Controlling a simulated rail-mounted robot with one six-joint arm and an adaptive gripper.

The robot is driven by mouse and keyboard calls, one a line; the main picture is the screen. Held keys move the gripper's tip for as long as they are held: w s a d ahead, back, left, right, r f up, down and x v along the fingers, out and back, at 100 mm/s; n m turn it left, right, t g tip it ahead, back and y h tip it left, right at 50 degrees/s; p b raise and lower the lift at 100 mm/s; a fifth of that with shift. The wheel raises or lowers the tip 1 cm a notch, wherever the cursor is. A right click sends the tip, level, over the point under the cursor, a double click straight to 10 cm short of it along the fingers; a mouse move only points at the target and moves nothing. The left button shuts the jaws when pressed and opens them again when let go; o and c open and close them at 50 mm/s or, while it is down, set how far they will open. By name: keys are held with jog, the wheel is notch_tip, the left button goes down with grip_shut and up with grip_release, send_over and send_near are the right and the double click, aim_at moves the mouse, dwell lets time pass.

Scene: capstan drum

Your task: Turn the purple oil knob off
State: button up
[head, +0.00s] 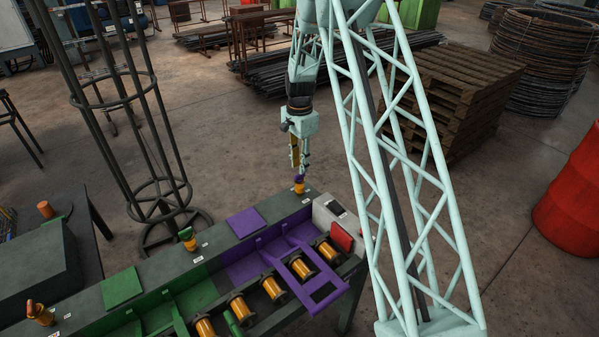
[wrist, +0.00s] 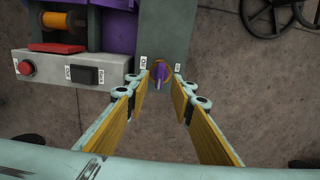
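The purple oil knob (wrist: 160,72) lies between and just beyond the fingertips of my gripper (wrist: 161,84) in the wrist view. White labels stand on both sides of it; their letters are too small to read surely. In the head view the purple knob (head: 299,179) sits on an orange base at the far right end of the machine's dark top. My gripper (head: 299,166) points down right above it. The two yellow-padded fingers are apart with nothing held. I cannot tell whether the fingertips touch the knob.
A grey control box with a red button (wrist: 26,67) and black switch (wrist: 84,75) stands left of the knob in the wrist view. A purple guard frame (head: 303,268) spans orange rollers.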

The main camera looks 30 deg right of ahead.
aim_at(300, 176)
jog(key=shift+f, duration=2.05)
jog(key=shift+c, duration=0.6)
grip_shut()
